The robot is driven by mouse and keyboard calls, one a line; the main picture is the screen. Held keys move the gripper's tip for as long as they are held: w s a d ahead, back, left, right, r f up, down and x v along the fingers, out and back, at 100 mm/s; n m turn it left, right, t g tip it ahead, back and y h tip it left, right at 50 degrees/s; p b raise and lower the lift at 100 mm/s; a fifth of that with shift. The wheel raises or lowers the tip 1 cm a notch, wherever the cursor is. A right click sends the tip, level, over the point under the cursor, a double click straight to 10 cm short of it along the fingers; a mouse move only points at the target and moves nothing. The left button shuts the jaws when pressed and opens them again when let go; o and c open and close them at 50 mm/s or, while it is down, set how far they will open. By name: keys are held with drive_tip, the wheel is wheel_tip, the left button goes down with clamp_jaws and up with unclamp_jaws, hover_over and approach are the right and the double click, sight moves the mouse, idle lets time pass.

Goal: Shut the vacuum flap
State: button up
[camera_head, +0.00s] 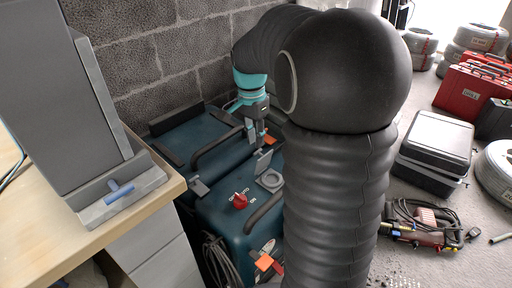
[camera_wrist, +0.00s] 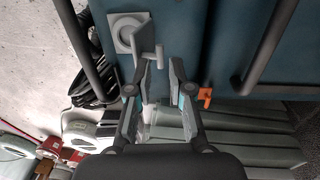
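The teal vacuum (camera_head: 222,212) stands on the floor beside the bench. Its grey flap (camera_head: 262,161) stands up, open, at the edge of a round port (camera_head: 270,181) on the top. In the wrist view the flap (camera_wrist: 146,37) juts out beside the square port plate (camera_wrist: 128,33), whose round opening is uncovered. My gripper (camera_head: 256,138) is above and just behind the flap. In the wrist view my gripper (camera_wrist: 160,68) has its fingers apart with nothing between them. The left fingertip is close to the flap's end; I cannot tell whether they touch.
A red knob (camera_head: 240,201) and black handles are on the vacuum's top. Another teal unit (camera_head: 190,137) stands behind, against the block wall. The wooden bench (camera_head: 150,196) is close on the left. Black cases (camera_head: 436,150) and a power tool (camera_head: 425,222) lie on the floor at right.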

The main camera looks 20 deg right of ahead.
sight(260, 159)
drive_tip(key=shift+s+f, duration=0.15)
drive_tip(key=shift+f, duration=1.45)
clamp_jaws()
